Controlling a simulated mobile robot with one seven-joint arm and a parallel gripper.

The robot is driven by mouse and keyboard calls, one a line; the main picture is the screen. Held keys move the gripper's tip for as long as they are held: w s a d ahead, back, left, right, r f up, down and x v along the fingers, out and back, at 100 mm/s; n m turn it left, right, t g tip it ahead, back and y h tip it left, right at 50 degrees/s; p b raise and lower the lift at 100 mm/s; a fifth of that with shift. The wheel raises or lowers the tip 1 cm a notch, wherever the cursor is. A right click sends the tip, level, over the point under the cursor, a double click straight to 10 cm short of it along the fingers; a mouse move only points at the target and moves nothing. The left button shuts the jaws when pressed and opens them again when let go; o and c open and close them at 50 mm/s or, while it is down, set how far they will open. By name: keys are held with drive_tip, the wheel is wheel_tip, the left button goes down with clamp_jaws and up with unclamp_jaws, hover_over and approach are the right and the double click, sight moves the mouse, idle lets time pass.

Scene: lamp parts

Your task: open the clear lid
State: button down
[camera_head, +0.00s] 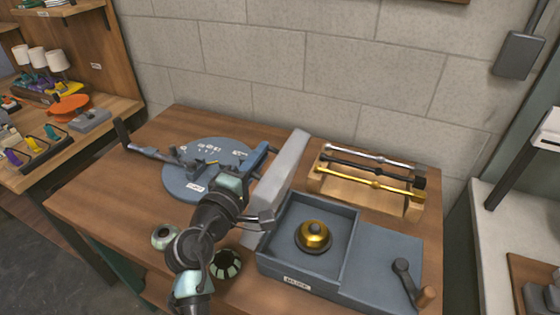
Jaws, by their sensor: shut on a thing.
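The clear lid (283,175) shows as a pale grey panel standing steeply raised along the left side of the blue-grey box (357,245). The box's left compartment is uncovered, and a round brass part (314,236) with a dark rim sits inside it. My gripper (262,217) is at the lid's lower left side, shut on the lid. The fingertips are small and partly hidden, so the exact grip point is unclear.
A blue round machine (197,180) with a long arm stands behind my arm. A wooden rack (372,187) holding several metal rods sits behind the box. A crank handle (407,275) is on the box's right part. Bare tabletop (110,190) shows at left.

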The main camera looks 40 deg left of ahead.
drive_tip(key=shift+s+a+f+n, duration=0.2)
drive_tip(key=shift+a+n, duration=0.3)
drive_tip(key=shift+a, duration=0.2)
drive_tip(key=shift+s+a+f+n, duration=0.1)
drive_tip(key=shift+s+a+n, duration=0.1)
drive_tip(key=shift+a+n, duration=0.45)
drive_tip(key=shift+s+a+f+n, duration=0.1)
drive_tip(key=shift+s+a+n, duration=0.2)
drive_tip(key=shift+a, duration=0.5)
drive_tip(key=shift+w, duration=0.1)
drive_tip(key=c, duration=1)
unclamp_jaws()
drive_tip(key=shift+o, duration=0.6)
drive_tip(key=shift+f, duration=0.2)
drive_tip(key=b+v, duration=0.2)
drive_tip(key=v, duration=1.1)
drive_tip(key=shift+r, duration=0.15)
